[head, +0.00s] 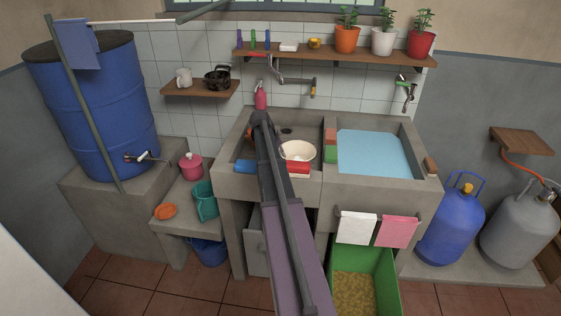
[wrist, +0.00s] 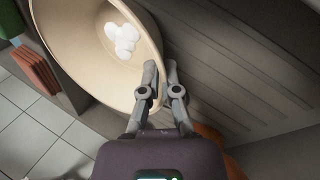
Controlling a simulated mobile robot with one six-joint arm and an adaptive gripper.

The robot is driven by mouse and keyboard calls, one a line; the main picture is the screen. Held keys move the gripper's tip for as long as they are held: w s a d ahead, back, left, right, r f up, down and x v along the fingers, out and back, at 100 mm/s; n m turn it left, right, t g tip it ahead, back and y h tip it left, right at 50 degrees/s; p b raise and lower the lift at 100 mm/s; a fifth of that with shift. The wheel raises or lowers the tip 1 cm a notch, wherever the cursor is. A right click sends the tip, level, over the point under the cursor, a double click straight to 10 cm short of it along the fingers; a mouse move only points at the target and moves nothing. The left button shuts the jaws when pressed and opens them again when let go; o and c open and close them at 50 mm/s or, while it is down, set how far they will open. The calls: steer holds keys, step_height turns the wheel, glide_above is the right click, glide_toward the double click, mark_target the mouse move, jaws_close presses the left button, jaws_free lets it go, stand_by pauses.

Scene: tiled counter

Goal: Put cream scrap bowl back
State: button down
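The cream scrap bowl (head: 298,151) is at the front right of the left sink basin, just right of my arm. In the wrist view the bowl (wrist: 85,62) fills the upper left, with several white lumps (wrist: 122,40) inside. My gripper (wrist: 161,75) is at its rim, one finger on each side of the wall, and looks shut on it. In the head view the gripper is hidden behind my arm. A red and white item (head: 298,169) shows just below the bowl; I cannot tell whether they touch.
The right basin holds water (head: 372,153). Red and green blocks (head: 330,154) stand on the divider. A wall shelf (head: 335,55) carries plants and small items above the sinks. A green bin (head: 378,275) with yellowish contents stands below. A blue item (head: 245,167) lies on the left ledge.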

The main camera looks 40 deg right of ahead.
steer(key=shift+f+b, duration=0.35)
steer(key=shift+f, duration=0.3)
steer(key=shift+f, duration=0.15)
steer(key=c, duration=0.8)
jaws_free()
steer(key=shift+r, duration=0.2)
steer(key=p+v, duration=0.3)
steer(key=shift+s, duration=0.1)
steer(key=p+v, duration=0.8)
steer(key=v, duration=0.1)
steer(key=shift+f, duration=0.1)
